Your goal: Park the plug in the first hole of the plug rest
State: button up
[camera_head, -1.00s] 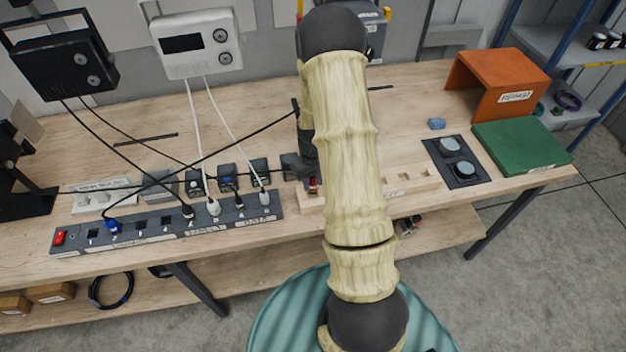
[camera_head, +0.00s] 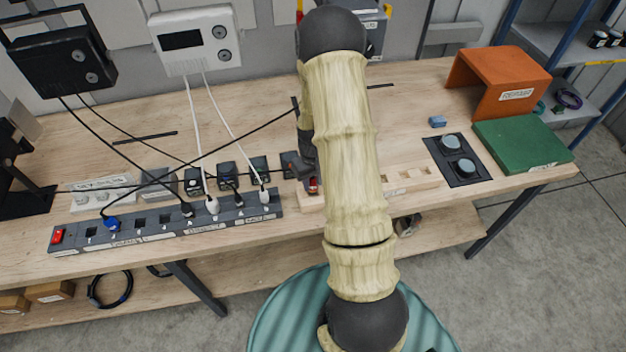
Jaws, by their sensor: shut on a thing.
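The plug rest (camera_head: 412,180) is a pale wooden block with several square holes along the front of the bench; my arm covers its middle. My gripper (camera_head: 310,182) is at its left end, pointing down and partly hidden by my arm. It is shut on a small plug with a red part (camera_head: 313,187), low over or at the left end of the rest. I cannot tell whether the plug is inside a hole.
A grey power strip (camera_head: 165,225) with several plugs and a red switch lies to the left. Black adapters (camera_head: 227,175) stand behind it. Cords cross the bench. A black pad with two round buttons (camera_head: 457,160) and a green board (camera_head: 520,145) are right.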

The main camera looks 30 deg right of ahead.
jog(key=shift+f+b, duration=0.6)
jog(key=shift+f, duration=0.3)
jog(key=o, duration=1.2)
jog(key=shift+c, duration=0.2)
jog(key=shift+r, duration=0.1)
notch_tip(320, 180, up, 17)
jog(key=b, duration=0.3)
jog(key=shift+a+r, duration=0.1)
jog(key=s+a+t, duration=0.2)
jog(key=s+a, duration=1)
jog(key=a, duration=0.1)
jog(key=shift+a+t, duration=0.2)
jog(key=shift+t, duration=0.1)
